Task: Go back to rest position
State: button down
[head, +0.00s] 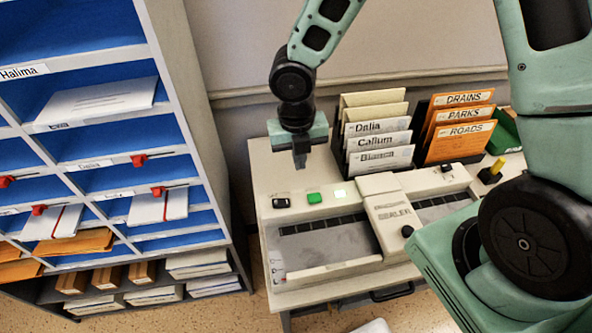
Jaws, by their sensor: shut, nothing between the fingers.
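My gripper (300,158) points down and is shut with nothing in it. It hangs above the back left part of the machine labelled SEALER (322,245), apart from the black and green buttons below it. My arm comes down to it from the top of the picture. The rack of white and cream envelopes (378,135) stands just to the right of my gripper, with a small gap between them.
A blue-lined pigeonhole shelf (160,80) with envelopes and red tabs fills the left. An orange folder rack (459,128), a green tray (508,130) and a yellow-handled stamp (493,170) stand at the right. Free space lies above the sealer's left bed.

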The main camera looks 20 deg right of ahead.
jog(key=s+a+r+m+b, duration=0.2)
jog(key=s+r+m, duration=0.3)
jog(key=s+m, duration=0.4)
jog(key=s+a+r+m+y+b, duration=0.1)
jog(key=s+r+m, duration=0.4)
jog(key=s+m, duration=0.5)
jog(key=shift+a+r+m+b, duration=0.15)
jog(key=shift+a+m+b, duration=0.8)
jog(key=shift+m, duration=2.55)
jog(key=shift+a+p, duration=0.25)
jog(key=shift+p, duration=0.05)
